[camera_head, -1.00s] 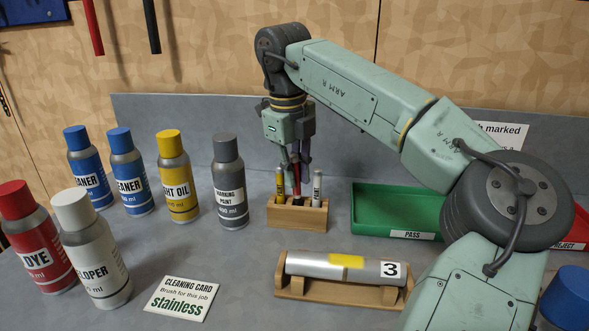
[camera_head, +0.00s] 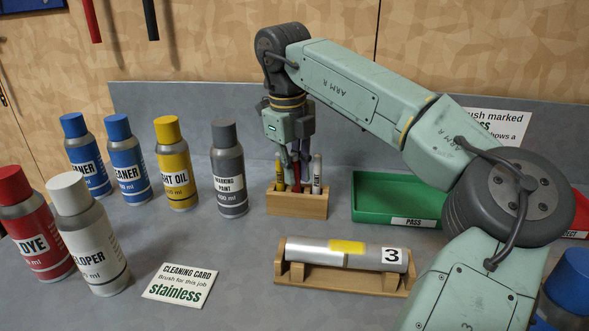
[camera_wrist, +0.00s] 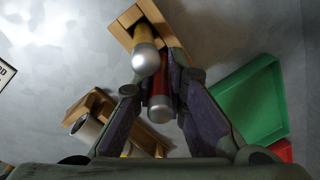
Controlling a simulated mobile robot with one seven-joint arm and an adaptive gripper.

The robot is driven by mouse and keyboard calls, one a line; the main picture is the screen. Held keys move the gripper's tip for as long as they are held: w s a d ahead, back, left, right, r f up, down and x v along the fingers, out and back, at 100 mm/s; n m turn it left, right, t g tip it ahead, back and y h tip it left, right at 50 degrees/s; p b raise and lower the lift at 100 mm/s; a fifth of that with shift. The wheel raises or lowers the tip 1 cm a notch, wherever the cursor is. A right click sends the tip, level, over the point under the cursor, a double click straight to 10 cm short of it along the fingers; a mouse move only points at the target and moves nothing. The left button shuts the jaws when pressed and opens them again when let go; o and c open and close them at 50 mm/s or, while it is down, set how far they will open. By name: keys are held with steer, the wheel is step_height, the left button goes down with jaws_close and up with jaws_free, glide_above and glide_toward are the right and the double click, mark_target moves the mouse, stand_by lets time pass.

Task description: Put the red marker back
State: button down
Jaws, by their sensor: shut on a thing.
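My gripper (camera_head: 296,166) points down over the wooden marker block (camera_head: 297,206) and is shut on the red marker (camera_head: 297,179). The red marker is upright at the middle of the block, its lower end at or in the block's top; how deep it sits I cannot tell. A yellow marker (camera_head: 279,176) stands in the block to its left and a white-grey marker (camera_head: 316,177) to its right. In the wrist view the red marker (camera_wrist: 160,95) lies between the fingers, beside the yellow marker (camera_wrist: 146,58); the block (camera_wrist: 139,17) is partly hidden.
A green PASS tray (camera_head: 390,203) stands close to the block's right. A grey can (camera_head: 228,170) is close on its left, with several more cans beyond. A metal tube (camera_head: 345,254) on a wooden cradle and a cleaning card (camera_head: 179,285) lie in front.

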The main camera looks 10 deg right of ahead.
steer(key=c, duration=1.5)
jaws_free()
steer(key=shift+c, duration=0.2)
